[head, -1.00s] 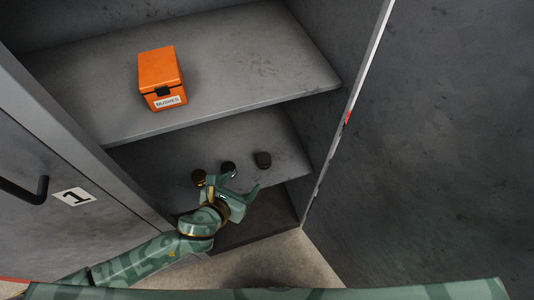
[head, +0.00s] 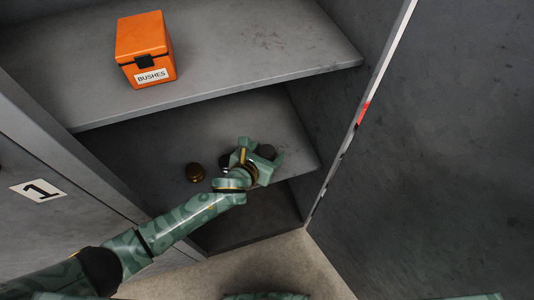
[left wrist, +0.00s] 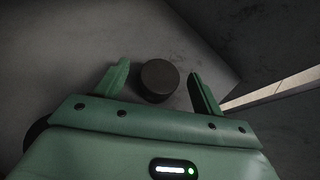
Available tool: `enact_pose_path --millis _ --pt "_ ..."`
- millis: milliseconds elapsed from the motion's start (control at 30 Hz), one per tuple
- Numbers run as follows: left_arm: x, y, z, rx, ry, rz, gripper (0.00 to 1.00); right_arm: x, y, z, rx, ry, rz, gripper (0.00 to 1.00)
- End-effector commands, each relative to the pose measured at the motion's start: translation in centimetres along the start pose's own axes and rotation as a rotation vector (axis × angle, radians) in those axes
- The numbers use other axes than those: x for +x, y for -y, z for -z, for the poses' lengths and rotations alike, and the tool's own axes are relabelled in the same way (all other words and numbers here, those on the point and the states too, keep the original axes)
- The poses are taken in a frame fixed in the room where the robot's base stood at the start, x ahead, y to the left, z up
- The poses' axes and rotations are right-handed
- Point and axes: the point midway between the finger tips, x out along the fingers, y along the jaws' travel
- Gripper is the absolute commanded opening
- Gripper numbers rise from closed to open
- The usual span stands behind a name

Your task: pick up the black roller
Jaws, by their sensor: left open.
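The black roller (head: 266,151) sits on the lower shelf (head: 190,130) of the cabinet, partly hidden by my left gripper (head: 262,154) in the head view. In the left wrist view the black roller (left wrist: 159,77) shows as a dark, short cylinder between the two green fingers of my left gripper (left wrist: 157,82). The fingers are open, with a gap visible on each side of the roller. My right gripper is not in view.
An orange box (head: 145,50) labelled BUSHES stands on the upper shelf (head: 240,60). Cabinet walls bound the shelf on the right.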

Motion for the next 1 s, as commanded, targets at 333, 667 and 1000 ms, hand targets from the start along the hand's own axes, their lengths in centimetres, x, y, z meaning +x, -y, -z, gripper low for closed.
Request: enact_pose_path --millis 333,667,1000 --pt "-0.1 0.0 -0.2 0.001 0.001 -0.001 0.15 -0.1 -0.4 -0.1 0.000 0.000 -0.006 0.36" --pt "-0.2 0.0 -0.5 0.001 0.003 -0.001 0.11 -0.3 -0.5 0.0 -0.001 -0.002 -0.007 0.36" --pt "-3.4 1.2 -5.0 0.003 0.010 0.000 0.11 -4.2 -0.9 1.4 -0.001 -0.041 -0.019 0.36"
